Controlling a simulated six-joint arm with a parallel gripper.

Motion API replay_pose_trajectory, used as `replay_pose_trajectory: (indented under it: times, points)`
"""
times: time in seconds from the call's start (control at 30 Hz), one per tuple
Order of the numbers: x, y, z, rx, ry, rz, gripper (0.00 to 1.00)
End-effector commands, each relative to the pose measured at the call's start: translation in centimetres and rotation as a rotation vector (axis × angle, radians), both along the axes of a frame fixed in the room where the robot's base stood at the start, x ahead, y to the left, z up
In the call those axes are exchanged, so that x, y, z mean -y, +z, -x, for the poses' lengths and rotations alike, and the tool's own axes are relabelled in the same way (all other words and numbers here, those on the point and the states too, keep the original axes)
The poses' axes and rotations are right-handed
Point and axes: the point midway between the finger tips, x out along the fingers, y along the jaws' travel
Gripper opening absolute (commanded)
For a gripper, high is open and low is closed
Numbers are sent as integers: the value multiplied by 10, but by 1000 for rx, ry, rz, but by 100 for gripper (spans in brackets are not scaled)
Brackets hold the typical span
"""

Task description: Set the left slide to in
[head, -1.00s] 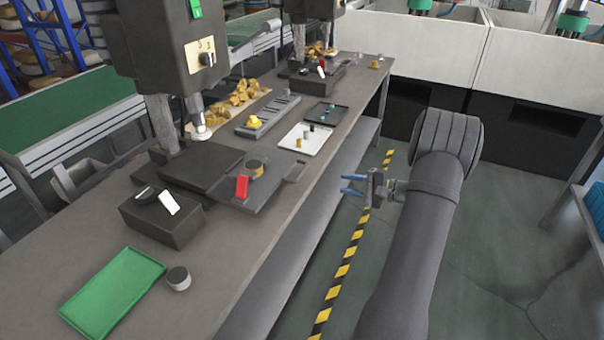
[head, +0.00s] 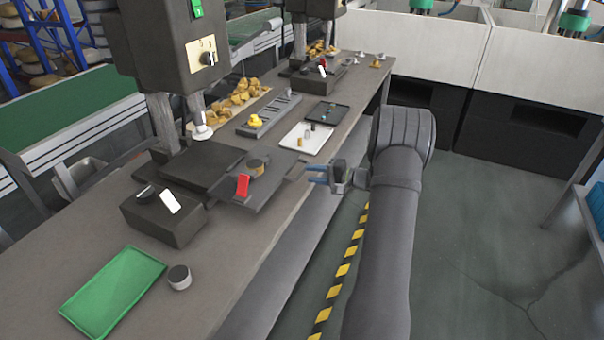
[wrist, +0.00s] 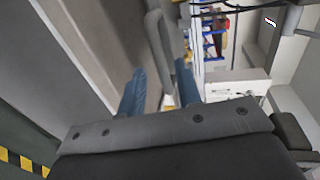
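The left slide (head: 265,185) is a dark flat plate at the near press, extending out toward the table's front edge. Its small bar handle (head: 296,171) is at the plate's right end. My gripper (head: 308,174) is just right of the handle, beyond the table's front edge, with its blue fingers pointing left. In the wrist view, the two blue fingers (wrist: 160,92) stand apart, and a grey bar (wrist: 160,45), probably the handle, shows ahead of the gap. I see nothing held. Whether the fingers straddle the handle is unclear.
A black box (head: 165,218) with a white lever is in front of the press. A green tray (head: 112,290) lies at near left. The floor right of the table is clear.

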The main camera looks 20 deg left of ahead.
Motion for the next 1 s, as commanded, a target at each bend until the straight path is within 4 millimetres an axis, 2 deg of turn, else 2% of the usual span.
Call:
replay_pose_trajectory:
  times: [0.1, 0.3, 0.67, 0.83, 1.0]
  points:
    - [-22, -5, 1, 0, 3, 0, 31]
    - [-43, -9, 0, -1, 1, 0, 31]
    - [-48, -10, 0, -1, 0, 0, 31]
    - [-48, -10, 0, 0, 0, 0, 0]
    - [-48, -10, 0, 0, 0, 0, 0]
